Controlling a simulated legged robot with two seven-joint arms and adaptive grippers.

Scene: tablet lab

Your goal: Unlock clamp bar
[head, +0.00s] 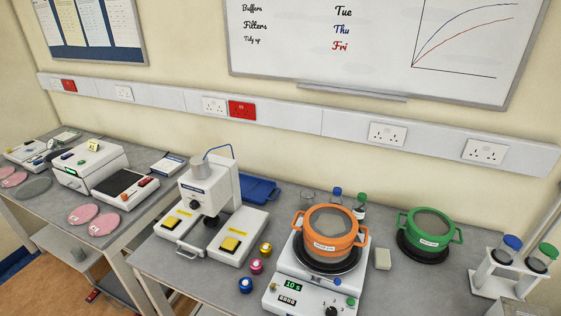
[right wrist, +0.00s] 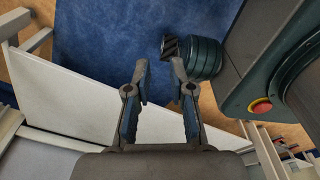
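No clamp bar can be made out for certain in either view. In the head view, a white device (head: 293,297) with a green "10 s" display and a dial carries an orange round sieve-like vessel (head: 330,247) with side handles. To its left stands a white press-like machine (head: 208,188) with a grey cylinder on top and two yellow buttons. My right gripper (right wrist: 159,72) shows in the right wrist view, its two fingers apart with nothing between them. It is over the floor, away from the bench items. My left gripper is not in view.
A green vessel (head: 430,230) sits on a black ring at the right. A white rack (head: 510,277) holds capped tubes at the far right. Small coloured jars (head: 246,285) stand near the bench front. The right wrist view shows a blue mat (right wrist: 110,40) and a red button (right wrist: 260,106).

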